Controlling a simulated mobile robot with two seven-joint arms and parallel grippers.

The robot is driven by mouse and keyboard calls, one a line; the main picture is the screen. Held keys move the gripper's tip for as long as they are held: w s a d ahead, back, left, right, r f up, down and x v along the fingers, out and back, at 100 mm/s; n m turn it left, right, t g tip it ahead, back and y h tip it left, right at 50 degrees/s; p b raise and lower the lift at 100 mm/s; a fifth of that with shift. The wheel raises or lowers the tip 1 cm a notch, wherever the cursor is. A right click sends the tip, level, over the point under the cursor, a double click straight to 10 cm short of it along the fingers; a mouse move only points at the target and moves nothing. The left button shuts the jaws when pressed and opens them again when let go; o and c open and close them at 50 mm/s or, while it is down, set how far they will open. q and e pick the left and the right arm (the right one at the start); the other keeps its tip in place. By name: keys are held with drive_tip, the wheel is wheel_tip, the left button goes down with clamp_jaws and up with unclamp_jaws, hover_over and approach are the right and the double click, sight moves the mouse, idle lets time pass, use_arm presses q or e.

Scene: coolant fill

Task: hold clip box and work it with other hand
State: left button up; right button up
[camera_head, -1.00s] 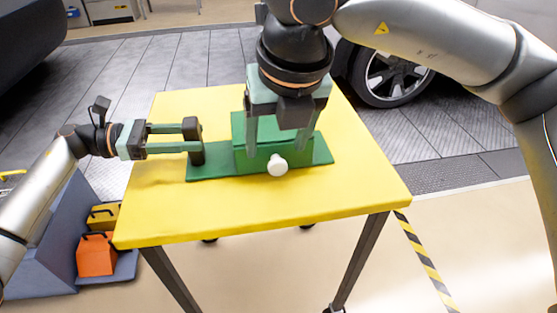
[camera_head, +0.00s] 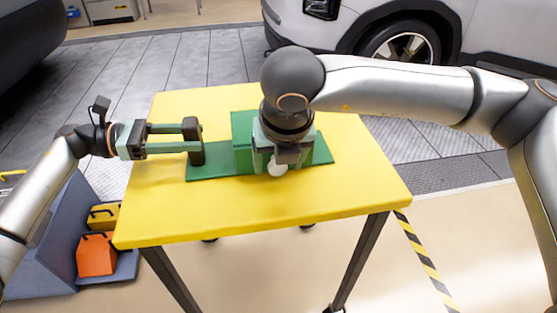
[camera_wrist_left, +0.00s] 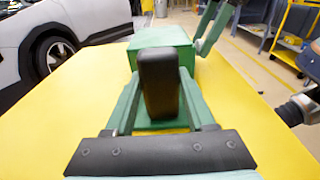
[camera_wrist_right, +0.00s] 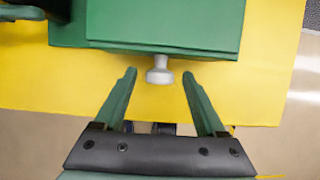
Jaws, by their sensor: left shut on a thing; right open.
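The green clip box (camera_head: 242,130) stands on a green base plate (camera_head: 212,167) on the yellow table. A white knob (camera_head: 278,171) sticks out of its front face. My left gripper (camera_head: 193,141) is shut on a dark upright post at the plate's left end; the post (camera_wrist_left: 158,80) fills the gap in the left wrist view. My right gripper (camera_wrist_right: 159,74) is open, pointing at the box front, with the knob between its fingertips and gaps on both sides. In the head view the right gripper hides part of the box.
The yellow table (camera_head: 350,200) is clear in front of and right of the box. A blue stand (camera_head: 58,250) with an orange box (camera_head: 97,256) and a yellow box (camera_head: 103,216) is on the floor at left. A white car (camera_head: 360,30) is behind.

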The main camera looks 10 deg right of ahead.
drive_tip(key=shift+f, duration=0.1)
clamp_jaws()
idle(0.6)
idle(0.8)
